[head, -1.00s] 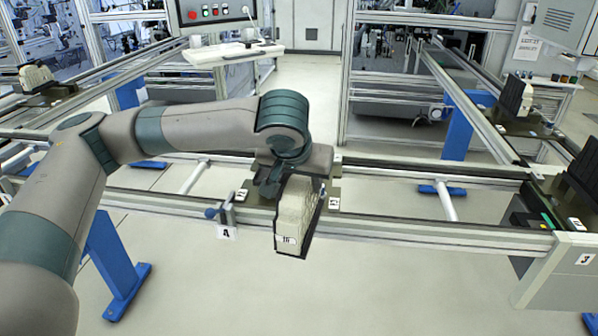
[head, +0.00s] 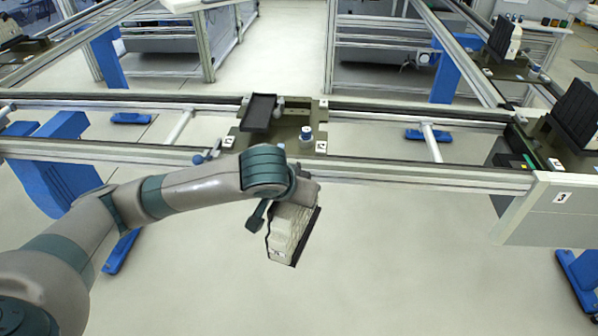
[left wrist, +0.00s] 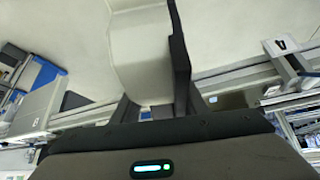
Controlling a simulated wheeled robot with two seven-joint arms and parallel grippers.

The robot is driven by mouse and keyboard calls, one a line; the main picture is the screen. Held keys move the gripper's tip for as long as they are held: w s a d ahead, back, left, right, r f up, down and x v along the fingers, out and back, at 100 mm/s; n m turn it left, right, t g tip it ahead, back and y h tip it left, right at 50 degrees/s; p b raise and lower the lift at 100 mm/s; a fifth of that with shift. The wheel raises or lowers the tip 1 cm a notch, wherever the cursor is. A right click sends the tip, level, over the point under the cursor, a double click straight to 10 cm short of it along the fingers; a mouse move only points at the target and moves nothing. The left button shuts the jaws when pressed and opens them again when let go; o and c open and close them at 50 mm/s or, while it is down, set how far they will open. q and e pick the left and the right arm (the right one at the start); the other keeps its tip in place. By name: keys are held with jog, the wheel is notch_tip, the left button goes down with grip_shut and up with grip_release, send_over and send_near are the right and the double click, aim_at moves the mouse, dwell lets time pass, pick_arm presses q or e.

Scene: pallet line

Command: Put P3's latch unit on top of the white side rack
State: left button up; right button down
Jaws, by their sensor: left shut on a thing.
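A latch unit (head: 288,230), a pale ribbed block with a dark edge plate, hangs tilted in my left gripper (head: 290,198). Its small label is too blurred to read. The unit is in front of the near rail, over open floor. In the left wrist view the pale block (left wrist: 140,55) and its dark plate (left wrist: 180,60) sit at the fingers. The pallet (head: 302,143) behind the gripper holds a black plate and no pale block. The edge of a white shelf (head: 190,4) shows at the top; I cannot tell whether it is the side rack. My right gripper is out of view.
Conveyor rails (head: 420,176) run across behind the unit. A white end panel (head: 560,208) marked 3 stands at right. Other pallets carry pale units with black plates, one at upper right (head: 503,38). A blue foot (head: 578,280) stands lower right. The floor in front is clear.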

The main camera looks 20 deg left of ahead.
pick_arm(q)
jog(key=s+f, duration=0.1)
jog(key=f, duration=0.1)
jog(key=s+a+f, duration=0.1)
jog(key=s+f, duration=0.2)
jog(key=f, duration=0.1)
jog(key=shift+s+a+f, duration=0.25)
jog(key=shift+s+a, duration=0.15)
